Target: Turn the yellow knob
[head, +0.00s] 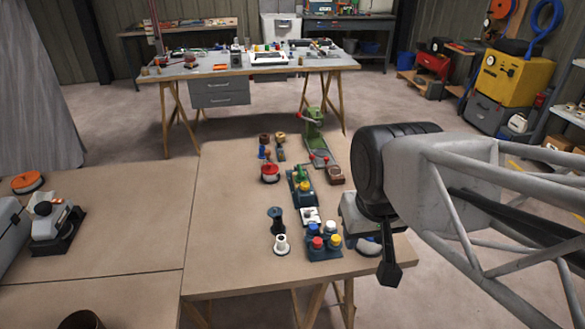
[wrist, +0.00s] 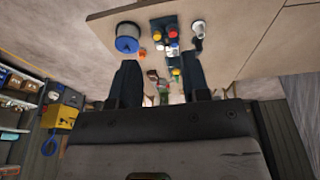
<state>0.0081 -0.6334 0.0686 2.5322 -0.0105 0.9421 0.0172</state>
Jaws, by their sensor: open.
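A blue block (head: 324,252) with several coloured knobs stands near the table's front edge. A yellow knob (head: 336,240) appears on its right front, beside a red one; they are small. The block also shows in the wrist view (wrist: 161,24), beyond the fingers. A second yellow knob or cap (head: 305,187) seems to sit on a blue-green device (head: 301,196) farther back. My gripper (wrist: 160,82) is open, its two dark fingers apart with nothing held between them. In the head view it hangs to the right of the block, apart from it; one finger (head: 390,270) shows clearly.
A white spool (head: 281,244) and a dark spool (head: 276,218) stand left of the block. A grey cylinder with a blue end (wrist: 127,38) lies near my gripper. A green press (head: 314,130) stands farther back.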

